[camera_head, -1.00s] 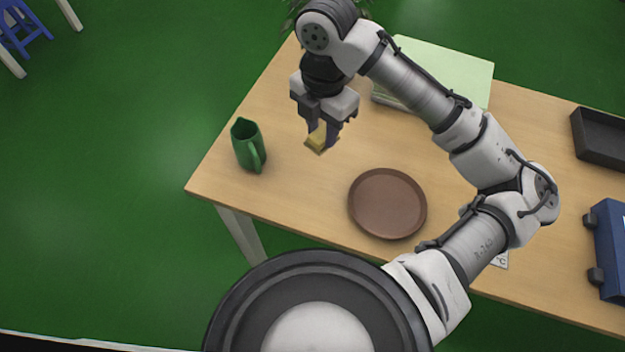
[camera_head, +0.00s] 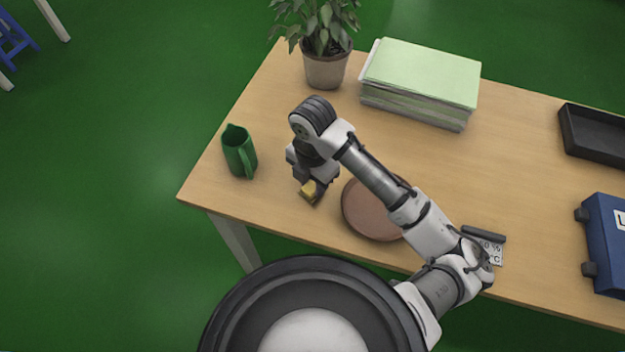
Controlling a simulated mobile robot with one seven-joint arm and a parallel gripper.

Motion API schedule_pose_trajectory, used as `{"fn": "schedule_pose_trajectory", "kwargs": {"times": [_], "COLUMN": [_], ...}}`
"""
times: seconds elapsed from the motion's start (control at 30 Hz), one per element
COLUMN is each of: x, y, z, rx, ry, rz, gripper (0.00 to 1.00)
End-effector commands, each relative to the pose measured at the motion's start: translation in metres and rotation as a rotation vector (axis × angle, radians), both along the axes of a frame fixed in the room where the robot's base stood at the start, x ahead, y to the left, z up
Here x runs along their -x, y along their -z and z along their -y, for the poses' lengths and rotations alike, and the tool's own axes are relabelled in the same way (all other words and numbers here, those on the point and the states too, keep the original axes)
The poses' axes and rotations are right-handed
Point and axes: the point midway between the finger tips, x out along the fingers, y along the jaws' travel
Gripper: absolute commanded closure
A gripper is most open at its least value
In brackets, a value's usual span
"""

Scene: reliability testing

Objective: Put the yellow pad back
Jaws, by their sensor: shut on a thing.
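The yellow pad (camera_head: 308,188) is a small yellow block with a darker underside. My gripper (camera_head: 311,190) points down and is shut on it, between the green pitcher and the brown plate. The fingertips are partly hidden by the gripper body. I cannot tell whether the pad touches the table (camera_head: 270,120) or hangs just above it.
A green pitcher (camera_head: 238,152) stands to the left, near the table edge. A brown plate (camera_head: 362,212) lies to the right, partly under my arm. A potted plant (camera_head: 325,62), a paper stack (camera_head: 420,80), a black tray (camera_head: 597,137) and a blue case (camera_head: 608,245) stand farther off.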

Motion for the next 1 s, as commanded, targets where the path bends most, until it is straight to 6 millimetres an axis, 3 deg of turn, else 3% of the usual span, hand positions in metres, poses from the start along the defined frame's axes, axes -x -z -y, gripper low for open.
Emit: {"fn": "schedule_pose_trajectory", "kwargs": {"times": [0.37, 0.4, 0.53, 0.83, 1.0], "x": [0.000, 0.000, 0.000, 0.000, -0.001], "y": [0.005, 0.003, 0.003, 0.002, -0.012], "z": [0.000, 0.000, 0.000, 0.000, 0.001], "rx": [0.001, 0.001, 0.001, 0.001, 0.002], "ry": [0.000, 0.000, 0.000, 0.000, -0.001], "rz": [0.001, 0.001, 0.001, 0.001, 0.004], "gripper": [0.91, 0.65, 0.48, 0.48, 0.48]}}
